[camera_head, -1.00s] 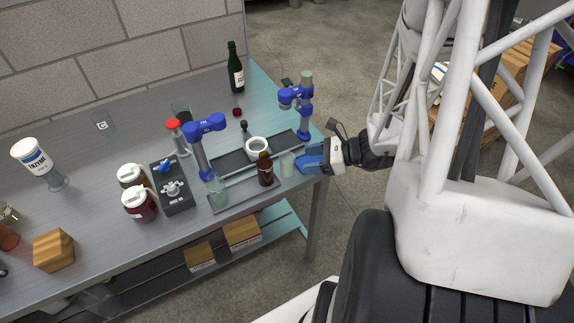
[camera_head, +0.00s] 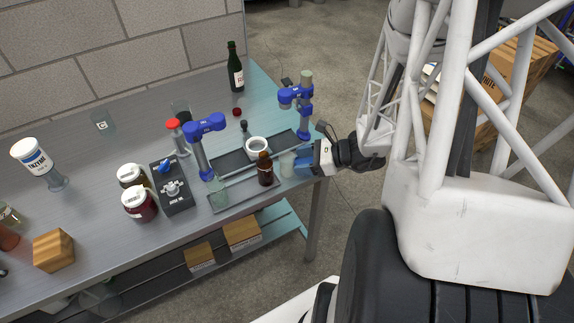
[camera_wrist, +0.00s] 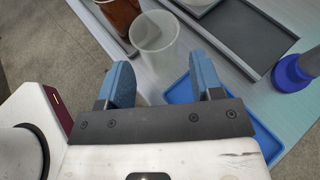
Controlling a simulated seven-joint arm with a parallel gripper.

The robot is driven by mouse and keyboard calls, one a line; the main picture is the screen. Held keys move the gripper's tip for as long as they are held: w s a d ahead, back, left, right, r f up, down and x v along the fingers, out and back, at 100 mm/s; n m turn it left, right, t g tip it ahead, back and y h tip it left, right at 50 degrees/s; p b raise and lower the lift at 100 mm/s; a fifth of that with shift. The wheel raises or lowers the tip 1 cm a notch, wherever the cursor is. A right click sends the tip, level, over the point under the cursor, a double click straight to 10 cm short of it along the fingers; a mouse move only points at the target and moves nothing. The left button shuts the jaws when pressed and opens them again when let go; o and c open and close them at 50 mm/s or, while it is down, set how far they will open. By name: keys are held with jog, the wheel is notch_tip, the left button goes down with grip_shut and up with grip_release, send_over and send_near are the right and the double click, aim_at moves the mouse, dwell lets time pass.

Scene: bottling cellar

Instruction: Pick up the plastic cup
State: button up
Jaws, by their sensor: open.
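A translucent, frosted plastic cup (camera_head: 287,164) stands upright near the right end of the bench, just right of a brown bottle. In the wrist view the cup (camera_wrist: 157,38) is at the top centre, just beyond the fingertips. My gripper (camera_wrist: 162,72) is open, with one blue finger on each side of the line to the cup. In the head view my gripper (camera_head: 301,162) reaches in low from the right, close to the cup. Whether a finger touches the cup I cannot tell.
The brown bottle (camera_head: 265,168) stands close to the left of the cup. A blue tray (camera_wrist: 263,138) lies under my right finger. A blue clamp stand (camera_head: 304,125) and a dark tray (camera_head: 232,160) with a white bowl (camera_head: 257,144) are behind.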

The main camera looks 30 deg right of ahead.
aim_at(286, 163)
jog(key=shift+x, duration=2.55)
jog(key=shift+s, duration=0.1)
jog(key=shift+c, duration=0.2)
jog(key=c, duration=0.6)
jog(key=shift+c, duration=0.2)
jog(key=shift+r, duration=0.1)
notch_tip(286, 163, up, 10)
